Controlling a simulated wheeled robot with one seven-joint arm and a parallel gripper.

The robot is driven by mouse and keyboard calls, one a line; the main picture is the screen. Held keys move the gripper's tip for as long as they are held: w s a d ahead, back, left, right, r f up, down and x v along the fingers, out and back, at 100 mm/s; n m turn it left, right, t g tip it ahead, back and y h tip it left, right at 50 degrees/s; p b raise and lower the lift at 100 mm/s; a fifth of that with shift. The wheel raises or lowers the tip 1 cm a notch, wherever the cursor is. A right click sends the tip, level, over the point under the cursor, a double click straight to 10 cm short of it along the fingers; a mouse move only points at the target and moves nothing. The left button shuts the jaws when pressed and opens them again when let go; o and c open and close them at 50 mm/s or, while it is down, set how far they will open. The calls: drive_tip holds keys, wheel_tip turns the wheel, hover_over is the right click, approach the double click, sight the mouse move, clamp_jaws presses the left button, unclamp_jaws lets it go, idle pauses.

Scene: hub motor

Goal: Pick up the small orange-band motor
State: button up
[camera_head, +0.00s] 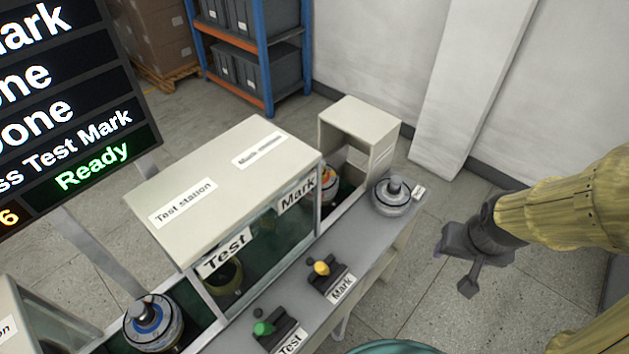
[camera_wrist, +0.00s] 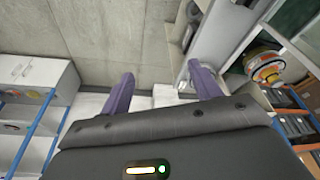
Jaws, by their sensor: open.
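A motor with an orange band (camera_head: 329,181) sits on the conveyor inside the open-fronted box past the Mark end of the test station. The box and station partly hide it. It also shows at the right of the wrist view, as a round body with an orange band (camera_wrist: 266,68). My gripper (camera_head: 463,268) is to the right of the bench, over the floor, well apart from the motor. In the wrist view its two purple fingers (camera_wrist: 164,88) stand wide apart with nothing between them.
A grey motor (camera_head: 393,195) stands on the bench's far end. A blue-banded motor (camera_head: 152,325) stands on the conveyor at lower left. The covered test station (camera_head: 222,170) and Test and Mark buttons (camera_head: 322,268) border the bench. A shelf rack (camera_head: 262,62) stands behind.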

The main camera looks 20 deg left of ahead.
sight(323, 168)
drive_tip(key=w+a+f+n+t+y+b, duration=0.25)
drive_tip(key=w+a+f+b, duration=0.25)
drive_tip(key=w, duration=0.3)
drive_tip(key=w+a+f+n+t+y+b, duration=0.1)
drive_tip(key=w+a+f+n+t+b, duration=0.35)
drive_tip(key=w, duration=0.45)
drive_tip(key=w+a+f+n+y+b, duration=0.1)
drive_tip(key=w+a+y+b, duration=0.1)
drive_tip(key=a, duration=0.6)
drive_tip(key=w+a+f+n+t+y+b, duration=0.1)
drive_tip(key=w+a+y, duration=0.3)
drive_tip(key=a, duration=0.5)
drive_tip(key=w+a+f+y+b, duration=0.3)
drive_tip(key=a+y+b, duration=0.1)
drive_tip(key=a, duration=0.5)
drive_tip(key=shift+w+f+n, duration=0.15)
drive_tip(key=shift+w+n, duration=0.1)
drive_tip(key=shift+n, duration=0.15)
drive_tip(key=shift+w+d+t, duration=0.2)
drive_tip(key=shift+d+t, duration=0.1)
drive_tip(key=shift+d, duration=0.15)
drive_tip(key=shift+w+a, duration=0.1)
drive_tip(key=shift+a, duration=0.4)
drive_tip(key=shift+p+x, duration=0.55)
drive_tip(key=shift+x, duration=1.7)
